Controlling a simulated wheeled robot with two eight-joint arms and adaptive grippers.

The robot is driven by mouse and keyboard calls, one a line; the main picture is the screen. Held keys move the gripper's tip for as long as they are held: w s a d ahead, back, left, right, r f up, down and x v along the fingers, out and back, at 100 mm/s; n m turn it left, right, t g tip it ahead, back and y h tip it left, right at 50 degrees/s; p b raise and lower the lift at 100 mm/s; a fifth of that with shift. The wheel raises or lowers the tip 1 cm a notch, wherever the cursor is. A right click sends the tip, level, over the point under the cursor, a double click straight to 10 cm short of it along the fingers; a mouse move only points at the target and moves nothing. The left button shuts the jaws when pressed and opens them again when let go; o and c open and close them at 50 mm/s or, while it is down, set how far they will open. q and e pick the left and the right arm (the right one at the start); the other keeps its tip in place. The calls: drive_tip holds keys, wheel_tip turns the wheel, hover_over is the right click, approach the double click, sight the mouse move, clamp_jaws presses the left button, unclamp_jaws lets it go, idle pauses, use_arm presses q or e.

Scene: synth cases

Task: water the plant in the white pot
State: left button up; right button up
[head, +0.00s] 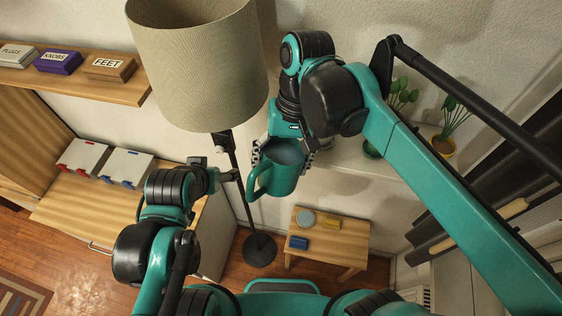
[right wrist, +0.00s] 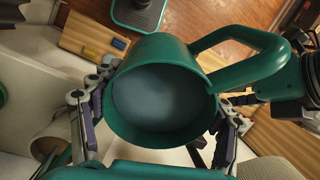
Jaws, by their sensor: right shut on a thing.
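My right gripper (head: 284,150) is shut on a teal jug (head: 277,172) with a big loop handle. The right wrist view shows the jug (right wrist: 160,100) between both fingers (right wrist: 158,115), its mouth facing the camera and blue-grey inside. I cannot tell if that is water. The jug is in the air in front of the wall shelf. Leafy plants stand on the shelf in a green pot (head: 372,149) and a yellow pot (head: 442,146). A pale round pot-like thing (right wrist: 50,142) shows in the right wrist view; I cannot tell if it is the white pot. My left gripper (head: 228,176) is beside the lamp pole.
A floor lamp with a large beige shade (head: 200,65) stands left of the jug. A small wooden table (head: 345,236) with several small things is below. The white shelf (head: 345,157) bears the plants. A wooden shelf (head: 125,92) with labelled boxes is at upper left.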

drive_tip(key=shift+r+g, duration=0.3)
drive_tip(key=shift+r, duration=0.1)
drive_tip(key=shift+r+y, duration=0.3)
drive_tip(key=shift+r, duration=0.15)
drive_tip(key=shift+p, duration=0.3)
